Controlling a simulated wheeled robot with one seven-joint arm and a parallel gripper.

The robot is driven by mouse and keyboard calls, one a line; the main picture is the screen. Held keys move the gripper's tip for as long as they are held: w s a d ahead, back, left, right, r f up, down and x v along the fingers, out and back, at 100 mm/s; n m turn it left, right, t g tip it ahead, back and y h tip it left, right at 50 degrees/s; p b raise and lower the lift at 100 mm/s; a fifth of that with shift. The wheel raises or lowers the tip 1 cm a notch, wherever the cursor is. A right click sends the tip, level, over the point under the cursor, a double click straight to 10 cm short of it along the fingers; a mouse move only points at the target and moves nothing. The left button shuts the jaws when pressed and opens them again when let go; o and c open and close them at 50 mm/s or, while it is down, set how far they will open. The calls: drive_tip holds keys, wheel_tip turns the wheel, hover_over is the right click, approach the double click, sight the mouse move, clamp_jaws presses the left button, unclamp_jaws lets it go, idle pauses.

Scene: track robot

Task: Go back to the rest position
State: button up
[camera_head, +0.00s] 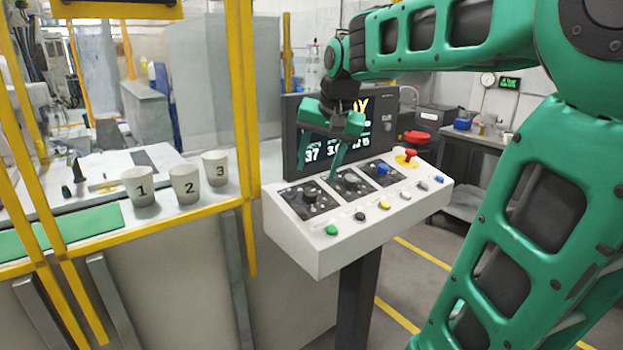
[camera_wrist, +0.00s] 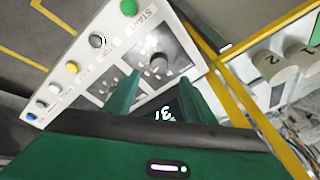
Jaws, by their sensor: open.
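My gripper (camera_head: 322,160) is open and hangs, fingers down, over the back left part of a white control panel (camera_head: 300,250), in front of its dark screen. In the wrist view my gripper's two green fingers (camera_wrist: 160,84) are apart, with nothing seen between them but the panel and part of the screen (camera_wrist: 170,112). A black knob (camera_wrist: 159,62) shows just beyond the fingertips. Whether a finger touches the panel I cannot tell.
The panel has several knobs, a row of buttons with a green one (camera_head: 331,230) and a yellow one (camera_head: 384,205), and a red emergency button (camera_head: 410,154). Left of it stand a yellow frame (camera_head: 243,120) and numbered cups (camera_head: 185,184). A grey table (camera_head: 465,142) stands behind right.

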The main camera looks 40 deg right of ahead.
drive_tip(key=shift+v, duration=0.9)
